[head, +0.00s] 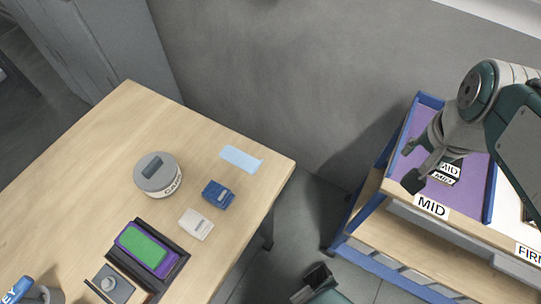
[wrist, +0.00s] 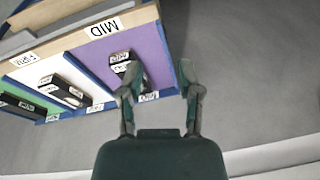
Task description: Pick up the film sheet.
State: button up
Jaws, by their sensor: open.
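A light blue, flat rectangular piece (head: 241,159), which looks like the film sheet, lies on the wooden table (head: 75,150) near its far right corner. My gripper (head: 411,167) is open and empty. It hangs over the purple MID bay of the shelf at the right, well apart from the blue sheet. In the wrist view my gripper (wrist: 158,85) shows two spread fingers with nothing between them. The sheet is not in the wrist view.
On the table are a round grey-lidded container (head: 158,175), a dark blue block (head: 217,194), a white block (head: 196,224) and a black tray (head: 178,252) with a green-and-purple piece. The blue-framed shelf (head: 360,215) holds labelled bays with dark blocks (wrist: 62,90). A floor gap separates table and shelf.

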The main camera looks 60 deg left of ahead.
jog(key=s+a+f+n+g, duration=0.1)
jog(key=s+a+f, duration=0.2)
jog(key=a, duration=0.7)
jog(key=n+g+h, duration=0.1)
jog(key=h, duration=0.1)
send_over(259, 163)
notch_tip(259, 163, down, 8)
notch_tip(259, 163, down, 4)
jog(key=shift+d+f, duration=0.1)
jog(key=shift+f, duration=3.2)
grip_shut()
